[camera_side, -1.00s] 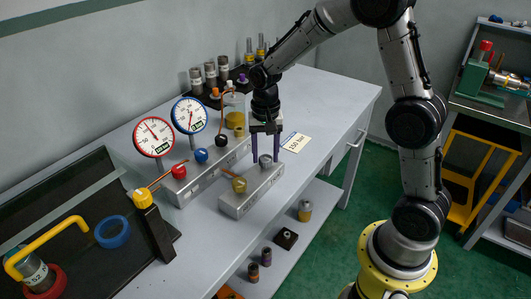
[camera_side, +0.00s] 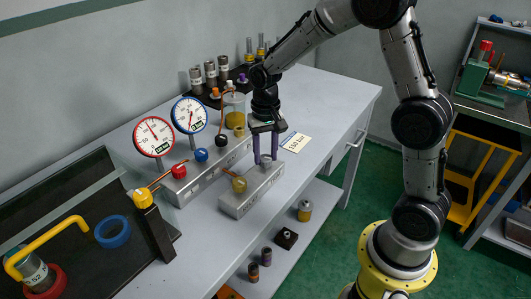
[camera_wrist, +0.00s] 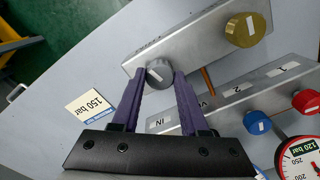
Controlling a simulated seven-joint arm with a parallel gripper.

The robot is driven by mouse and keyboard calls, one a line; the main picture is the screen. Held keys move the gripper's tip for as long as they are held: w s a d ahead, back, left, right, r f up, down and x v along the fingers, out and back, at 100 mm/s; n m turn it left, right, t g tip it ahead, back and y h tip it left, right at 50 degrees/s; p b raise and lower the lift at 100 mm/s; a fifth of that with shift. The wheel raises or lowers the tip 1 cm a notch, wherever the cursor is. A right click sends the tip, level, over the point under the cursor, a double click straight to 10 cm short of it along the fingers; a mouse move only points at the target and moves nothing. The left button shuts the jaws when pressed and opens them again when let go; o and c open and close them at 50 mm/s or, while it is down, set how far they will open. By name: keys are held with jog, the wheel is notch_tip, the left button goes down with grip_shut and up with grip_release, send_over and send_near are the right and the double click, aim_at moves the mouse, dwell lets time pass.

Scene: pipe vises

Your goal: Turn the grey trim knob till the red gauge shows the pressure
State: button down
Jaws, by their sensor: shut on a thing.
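The grey trim knob (camera_wrist: 159,70) sits on the end of a small metal block (camera_side: 252,192). My gripper (camera_side: 265,160) reaches down from above, its two purple fingers closed on opposite sides of the knob. In the wrist view my gripper (camera_wrist: 160,77) has a fingertip at each side of the knob. The red gauge (camera_side: 154,137) stands at the left of the larger manifold, its needle pointing up and left. Part of the red gauge (camera_wrist: 300,160) shows in the wrist view with a "120 bar" label. A card (camera_side: 296,142) reading "150 bar" lies right of the block.
A blue gauge (camera_side: 190,115) stands beside the red one. Red (camera_side: 179,171), blue (camera_side: 201,155) and black (camera_side: 222,140) knobs line the larger manifold. A brass knob (camera_side: 239,184) sits on the small block, left of my gripper. The bench is clear at the right.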

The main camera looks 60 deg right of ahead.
aim_at(266, 157)
jog(key=n, duration=0.3)
jog(key=shift+n, duration=0.4)
jog(key=n, duration=0.4)
jog(key=shift+r+n, duration=0.1)
jog(key=shift+n, duration=0.2)
jog(key=n, duration=0.8)
jog(key=shift+n, duration=0.3)
jog(key=shift+c, duration=2.1)
grip_release()
notch_tip(266, 157, up, 14)
